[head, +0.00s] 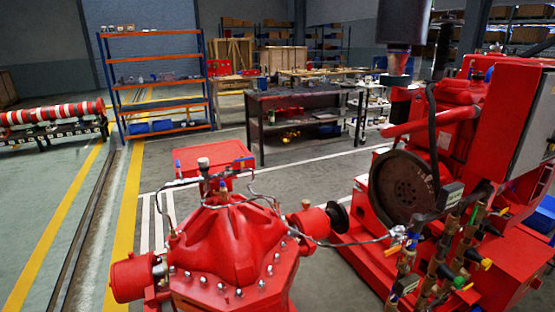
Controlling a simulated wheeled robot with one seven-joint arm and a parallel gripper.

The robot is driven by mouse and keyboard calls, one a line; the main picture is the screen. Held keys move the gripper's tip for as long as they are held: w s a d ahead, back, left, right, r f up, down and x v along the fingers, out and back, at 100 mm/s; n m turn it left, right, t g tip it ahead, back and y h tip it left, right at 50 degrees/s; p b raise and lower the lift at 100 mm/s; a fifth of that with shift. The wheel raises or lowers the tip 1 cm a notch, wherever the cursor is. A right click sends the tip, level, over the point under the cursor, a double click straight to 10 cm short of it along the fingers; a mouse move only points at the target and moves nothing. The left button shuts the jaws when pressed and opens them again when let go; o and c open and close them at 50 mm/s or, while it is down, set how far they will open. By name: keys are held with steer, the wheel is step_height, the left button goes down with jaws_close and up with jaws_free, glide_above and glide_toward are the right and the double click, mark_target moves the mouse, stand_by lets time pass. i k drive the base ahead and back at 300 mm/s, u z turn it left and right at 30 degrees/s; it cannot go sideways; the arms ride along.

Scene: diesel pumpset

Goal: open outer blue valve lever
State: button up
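A cluster of brass pipes and small valves (437,268) stands at the lower right, in front of the red diesel engine (455,120). Yellow-tipped (486,264) and green-tipped handles also stick out of the cluster. I cannot make out my gripper in this view.
The red pump (225,245) fills the lower middle, with thin hoses running from it towards the valves. A dark flywheel (402,187) is behind the valves. A dark workbench (300,115) and an orange shelf (160,85) stand farther back. Open floor lies at the left.

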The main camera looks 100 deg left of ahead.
mark_target(177, 162)
steer(key=u, duration=2.85)
